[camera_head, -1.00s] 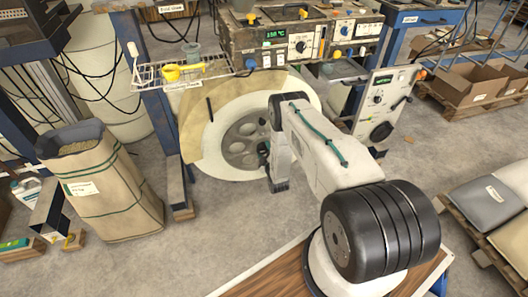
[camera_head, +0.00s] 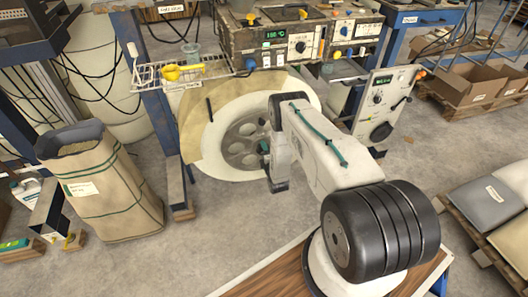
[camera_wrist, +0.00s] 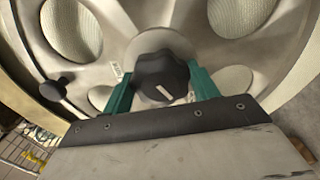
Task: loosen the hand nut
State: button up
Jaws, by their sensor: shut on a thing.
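The hand nut is a black lobed knob (camera_wrist: 162,78) with a pale line on its face, at the hub of a grey spoked wheel (camera_wrist: 118,45). In the wrist view my gripper (camera_wrist: 162,90) has its green fingers on either side of the knob and is shut on it. In the head view the wheel (camera_head: 240,148) stands below the bench, and my arm reaches to its middle.
A second small black knob (camera_wrist: 56,87) on a rod is left of the hand nut. A large sack (camera_head: 100,185) stands left.

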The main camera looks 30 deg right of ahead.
dwell(0.4)
jog(key=o, duration=1)
jog(key=v, duration=0.7)
jog(key=shift+s+a, duration=0.15)
jog(key=shift+s, duration=0.25)
